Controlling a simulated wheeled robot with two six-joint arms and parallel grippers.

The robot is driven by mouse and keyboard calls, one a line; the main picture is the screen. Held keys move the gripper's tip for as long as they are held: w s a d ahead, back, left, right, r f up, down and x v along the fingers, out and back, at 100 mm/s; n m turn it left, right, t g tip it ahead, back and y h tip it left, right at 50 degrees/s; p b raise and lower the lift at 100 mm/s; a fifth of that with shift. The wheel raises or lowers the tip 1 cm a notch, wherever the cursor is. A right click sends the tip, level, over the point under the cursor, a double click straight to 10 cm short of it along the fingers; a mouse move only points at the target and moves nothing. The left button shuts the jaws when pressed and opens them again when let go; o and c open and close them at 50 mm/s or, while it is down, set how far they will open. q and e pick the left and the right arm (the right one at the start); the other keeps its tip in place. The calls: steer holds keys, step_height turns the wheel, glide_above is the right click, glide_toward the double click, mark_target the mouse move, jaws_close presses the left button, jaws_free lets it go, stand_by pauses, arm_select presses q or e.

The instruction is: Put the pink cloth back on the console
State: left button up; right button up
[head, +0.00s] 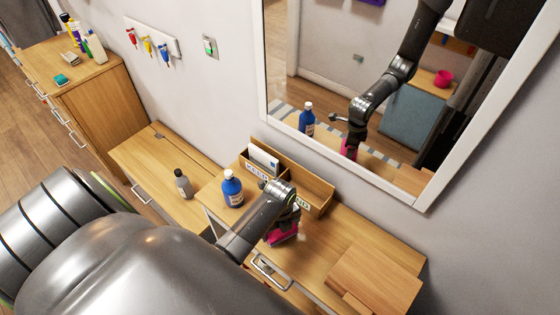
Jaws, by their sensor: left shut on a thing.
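The pink cloth (284,237) hangs below my left gripper (288,216), which is shut on it. The arm partly hides the cloth and the gripper's fingers. The cloth is over the console (345,237), a wooden top below the mirror, near its front edge and drawer handle. I cannot tell whether the cloth touches the top. The mirror also shows the gripper with the pink cloth. My right gripper is not in view.
A blue bottle (232,188) stands left of the gripper. A wooden organizer (318,191) with compartments stands behind it. A grey bottle (183,183) stands farther left. A wooden board or box (372,280) lies at the right. The mirror (330,85) hangs above. Bare top lies between organizer and board.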

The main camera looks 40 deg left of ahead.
arm_select(q)
steer(key=shift+f, duration=0.95)
steer(key=shift+f, duration=0.15)
steer(key=o, duration=0.6)
step_height(320, 180, up, 12)
steer(key=shift+r+b, duration=0.15)
steer(key=shift+b, duration=0.85)
